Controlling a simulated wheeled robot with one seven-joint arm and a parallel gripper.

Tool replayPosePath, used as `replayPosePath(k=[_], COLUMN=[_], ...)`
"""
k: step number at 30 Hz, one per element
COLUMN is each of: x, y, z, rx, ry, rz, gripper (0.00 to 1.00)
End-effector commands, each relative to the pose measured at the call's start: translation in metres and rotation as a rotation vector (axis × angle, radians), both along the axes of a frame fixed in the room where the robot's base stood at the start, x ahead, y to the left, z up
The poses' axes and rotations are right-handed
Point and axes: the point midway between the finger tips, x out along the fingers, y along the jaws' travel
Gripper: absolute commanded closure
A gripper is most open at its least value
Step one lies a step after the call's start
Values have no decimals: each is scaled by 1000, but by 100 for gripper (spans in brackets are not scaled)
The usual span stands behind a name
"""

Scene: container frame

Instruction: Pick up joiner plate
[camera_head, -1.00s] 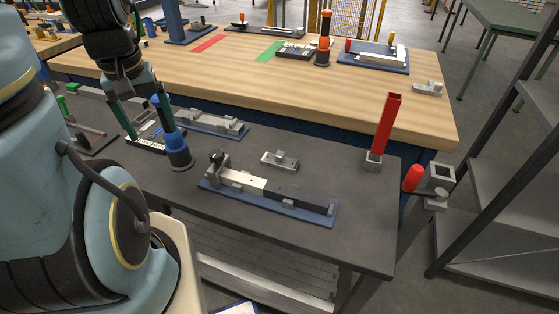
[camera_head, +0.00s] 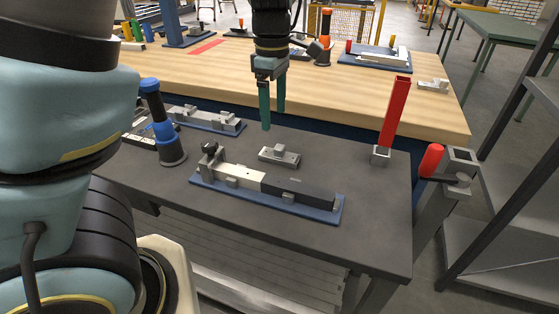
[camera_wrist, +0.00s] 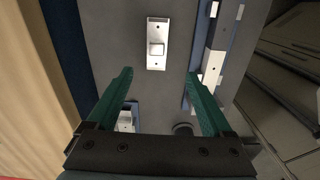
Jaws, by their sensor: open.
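The joiner plate (camera_head: 279,155) is a small light-grey metal plate with a raised square block in its middle. It lies flat on the dark table behind the long blue fixture. In the wrist view the joiner plate (camera_wrist: 158,44) shows whole, with a hole near each end, ahead of and between the fingers. My gripper (camera_head: 272,122) has green fingers pointing down and hangs above the table, a little behind and above the plate, not touching it. In the wrist view my gripper (camera_wrist: 160,84) is open and nothing is between its fingers.
A blue fixture (camera_head: 215,189) with a white and black bar stands in front of the plate. Another blue fixture (camera_head: 225,128) lies behind left. A blue-and-black upright tool (camera_head: 166,130) stands left. A red upright post (camera_head: 394,115) stands right. The dark tabletop right of the plate is clear.

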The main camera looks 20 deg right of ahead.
Motion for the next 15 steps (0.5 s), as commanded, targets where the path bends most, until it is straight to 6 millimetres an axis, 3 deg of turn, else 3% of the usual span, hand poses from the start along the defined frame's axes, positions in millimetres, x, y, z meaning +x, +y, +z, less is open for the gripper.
replayPosePath(k=[5, 15], x=[-7, -7], y=[-16, -15], z=[-4, -50], rx=[3, 3], ry=[-6, -6], rz=[34, 38], gripper=[15, 15])
